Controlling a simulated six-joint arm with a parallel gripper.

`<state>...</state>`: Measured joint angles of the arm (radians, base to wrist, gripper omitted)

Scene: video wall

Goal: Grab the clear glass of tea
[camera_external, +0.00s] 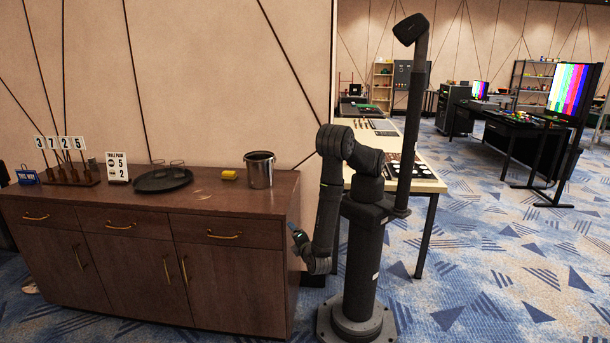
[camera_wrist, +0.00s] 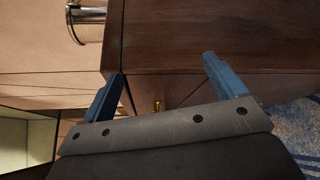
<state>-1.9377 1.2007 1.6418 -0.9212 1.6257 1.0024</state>
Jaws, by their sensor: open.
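Two small clear glasses stand on a round dark tray (camera_external: 150,183) on the wooden cabinet; the left glass (camera_external: 157,164) and the right glass (camera_external: 177,164) are too small to tell which holds tea. A darker small cup (camera_external: 93,163) stands farther left, its contents unclear. My gripper (camera_external: 296,232) hangs low beside the cabinet's right end, below its top and well away from the tray. In the wrist view its two blue fingers are spread (camera_wrist: 163,67) with nothing between them. No glass shows in the wrist view.
A steel bucket (camera_external: 260,170) stands near the cabinet's right end and shows in the wrist view (camera_wrist: 88,30). A yellow block (camera_external: 229,175) lies between bucket and tray. Number cards (camera_external: 60,143) and a white sign (camera_external: 117,166) stand left. The cabinet (camera_external: 230,200) edge lies close to my gripper.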

